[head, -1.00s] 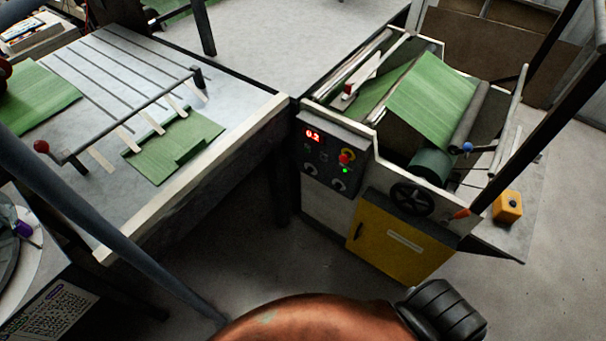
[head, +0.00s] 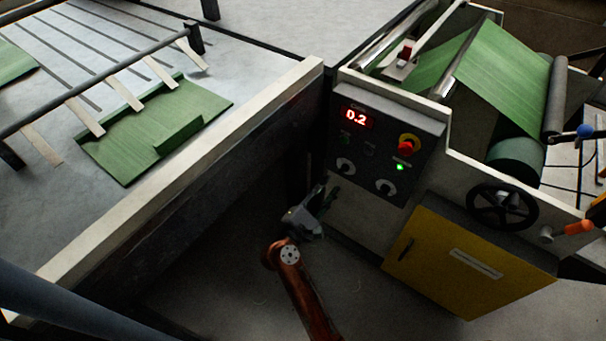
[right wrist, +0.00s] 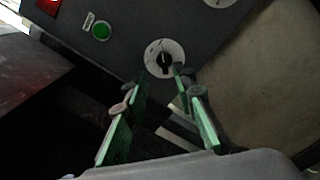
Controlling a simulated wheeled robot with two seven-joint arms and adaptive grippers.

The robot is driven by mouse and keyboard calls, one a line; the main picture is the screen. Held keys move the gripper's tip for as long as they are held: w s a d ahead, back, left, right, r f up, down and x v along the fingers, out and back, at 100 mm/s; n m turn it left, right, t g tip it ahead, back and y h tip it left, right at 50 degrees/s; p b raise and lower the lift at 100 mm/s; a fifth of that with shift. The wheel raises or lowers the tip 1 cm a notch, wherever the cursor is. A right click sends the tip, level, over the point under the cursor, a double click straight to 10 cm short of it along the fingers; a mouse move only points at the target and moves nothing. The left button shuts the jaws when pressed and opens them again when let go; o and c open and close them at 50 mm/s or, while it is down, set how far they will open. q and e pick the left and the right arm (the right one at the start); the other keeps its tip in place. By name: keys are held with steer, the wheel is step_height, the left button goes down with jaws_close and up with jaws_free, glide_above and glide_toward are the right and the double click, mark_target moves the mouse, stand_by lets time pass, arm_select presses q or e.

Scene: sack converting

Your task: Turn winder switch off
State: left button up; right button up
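The winder's control panel (head: 375,130) shows a lit red "0.2" display (head: 357,118). Below are two rotary switches with white dials, the left one (head: 346,166) and the right one (head: 386,187). Their labels are unreadable. My right gripper (head: 324,194) is just below and left of the left switch. In the right wrist view the left switch (right wrist: 164,60) has a black knob, its bar near upright, slightly beyond the fingertips. My right gripper (right wrist: 158,92) is open there, with nothing between its fingers and no visible contact. My left gripper is out of view.
A red emergency button (head: 406,147) and a lit green lamp (head: 400,167) sit on the panel's right. A yellow cabinet door (head: 465,262) and black handwheel (head: 502,206) are lower right. A white-edged table (head: 190,165) with green sheet stands left.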

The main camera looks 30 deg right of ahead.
mark_target(342, 172)
steer(key=shift+m+g, duration=0.3)
steer(key=shift+m, duration=0.4)
steer(key=b+x, duration=0.1)
steer(key=x, duration=0.5)
steer(key=shift+d+f+b, duration=0.2)
steer(key=shift+d+b, duration=0.15)
steer(key=shift+b, duration=0.05)
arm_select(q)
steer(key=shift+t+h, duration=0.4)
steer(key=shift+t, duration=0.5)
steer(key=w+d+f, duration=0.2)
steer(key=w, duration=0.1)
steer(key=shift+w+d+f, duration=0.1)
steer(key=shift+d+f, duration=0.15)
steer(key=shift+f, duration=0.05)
arm_select(e)
steer(key=shift+w+d+r, duration=0.1)
steer(key=shift+w+d, duration=0.15)
steer(key=shift+d, duration=0.2)
steer(key=shift+c, duration=0.6)
jaws_close()
